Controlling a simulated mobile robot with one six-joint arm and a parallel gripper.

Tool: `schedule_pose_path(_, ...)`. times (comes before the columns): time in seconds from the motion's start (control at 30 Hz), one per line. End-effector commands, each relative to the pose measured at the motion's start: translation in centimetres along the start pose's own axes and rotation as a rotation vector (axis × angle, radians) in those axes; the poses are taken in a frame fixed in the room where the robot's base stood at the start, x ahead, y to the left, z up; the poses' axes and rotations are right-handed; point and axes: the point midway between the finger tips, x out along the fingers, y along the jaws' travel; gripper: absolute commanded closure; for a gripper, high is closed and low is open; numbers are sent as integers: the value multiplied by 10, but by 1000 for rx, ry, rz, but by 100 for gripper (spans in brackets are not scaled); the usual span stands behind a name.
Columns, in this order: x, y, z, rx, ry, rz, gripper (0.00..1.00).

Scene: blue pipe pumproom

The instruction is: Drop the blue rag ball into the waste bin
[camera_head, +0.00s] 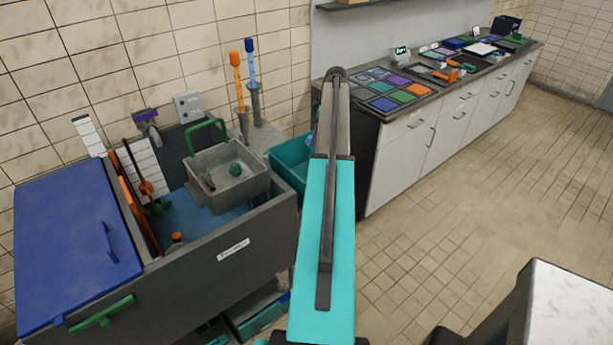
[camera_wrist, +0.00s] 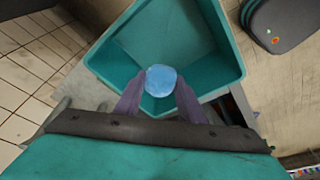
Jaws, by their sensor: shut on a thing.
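The blue rag ball (camera_wrist: 161,80) is light blue and round, held between the two purple fingers of my gripper (camera_wrist: 160,95) in the wrist view. My gripper is shut on it. The teal waste bin (camera_wrist: 224,62) lies below, and the ball appears over its open top, towards the near side. In the head view the waste bin (camera_head: 288,168) stands on the floor between the grey sink unit and the white cabinets. The inside of the bin that shows looks empty.
A dark grey sink unit (camera_head: 190,262) with a grey bucket (camera_head: 243,190) stands to the left of the bin. White cabinets (camera_head: 425,140) with a cluttered counter stand to the right. The tiled floor (camera_head: 450,215) in front of the cabinets is clear.

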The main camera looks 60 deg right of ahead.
Motion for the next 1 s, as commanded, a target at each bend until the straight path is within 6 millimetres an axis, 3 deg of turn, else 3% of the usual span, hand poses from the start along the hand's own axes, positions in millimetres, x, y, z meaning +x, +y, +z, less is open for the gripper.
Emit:
schedule_pose_path(0.4,36,0,11,1,0,-1,86)
schedule_pose_path(0.87,41,0,13,2,0,1,86)
schedule_pose_path(0.9,41,0,13,2,0,1,63)
schedule_pose_path(1.0,41,0,13,2,0,1,46)
